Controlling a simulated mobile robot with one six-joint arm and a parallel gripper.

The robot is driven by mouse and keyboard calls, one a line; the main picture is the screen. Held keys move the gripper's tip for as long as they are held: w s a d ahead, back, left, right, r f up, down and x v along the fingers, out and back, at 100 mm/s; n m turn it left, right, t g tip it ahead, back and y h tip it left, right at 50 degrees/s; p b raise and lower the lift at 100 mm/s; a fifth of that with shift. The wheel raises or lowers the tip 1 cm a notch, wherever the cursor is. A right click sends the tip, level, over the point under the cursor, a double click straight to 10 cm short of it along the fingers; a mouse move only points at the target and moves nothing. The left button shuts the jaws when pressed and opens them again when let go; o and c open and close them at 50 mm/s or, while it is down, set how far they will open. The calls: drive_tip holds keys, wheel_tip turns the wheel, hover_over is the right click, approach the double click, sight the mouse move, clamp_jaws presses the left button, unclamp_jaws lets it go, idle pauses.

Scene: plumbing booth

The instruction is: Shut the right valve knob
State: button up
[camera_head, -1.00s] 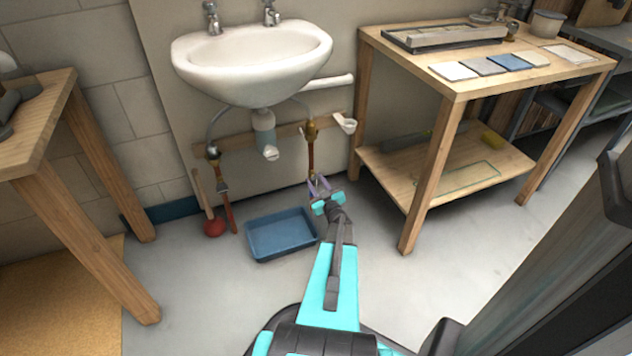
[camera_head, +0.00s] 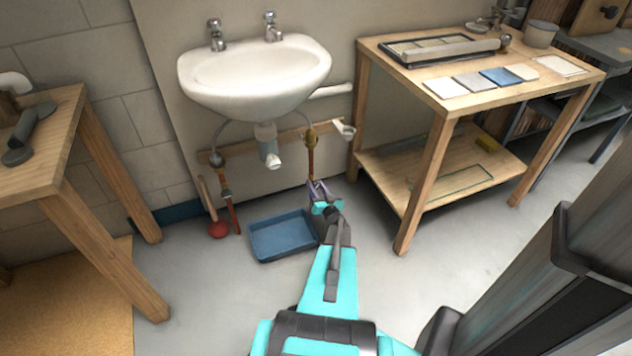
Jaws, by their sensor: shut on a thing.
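The right copper pipe (camera_head: 311,163) comes down under the white sink (camera_head: 255,85), with a brass fitting (camera_head: 309,138) near its top. My gripper (camera_head: 317,187) is at the lower part of this pipe, its fingers shut around the right valve knob. The knob itself is too small and too covered by the fingers to see clearly, so its turn angle cannot be told. The left pipe (camera_head: 234,213) has a grey valve (camera_head: 224,193) on it, well away from my gripper.
A blue tray (camera_head: 284,237) lies on the floor left of my arm. A red plunger (camera_head: 219,228) stands by the left pipe. A wooden workbench (camera_head: 440,95) stands close on the right, and a wooden table (camera_head: 45,180) on the left. Open floor lies in front.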

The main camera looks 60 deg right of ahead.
drive_tip(key=shift+s+d+m+p, duration=0.1)
drive_tip(key=shift+d+m+p, duration=0.05)
drive_tip(key=shift+m+p, duration=0.9)
drive_tip(key=o, duration=1)
drive_tip(key=shift+o, duration=0.2)
drive_tip(key=shift+s+a+r, duration=0.1)
drive_tip(key=shift+s+a, duration=0.35)
drive_tip(key=p+v, duration=0.2)
drive_tip(key=v, duration=1)
drive_tip(key=shift+s+a, duration=0.15)
drive_tip(key=shift+s, duration=0.1)
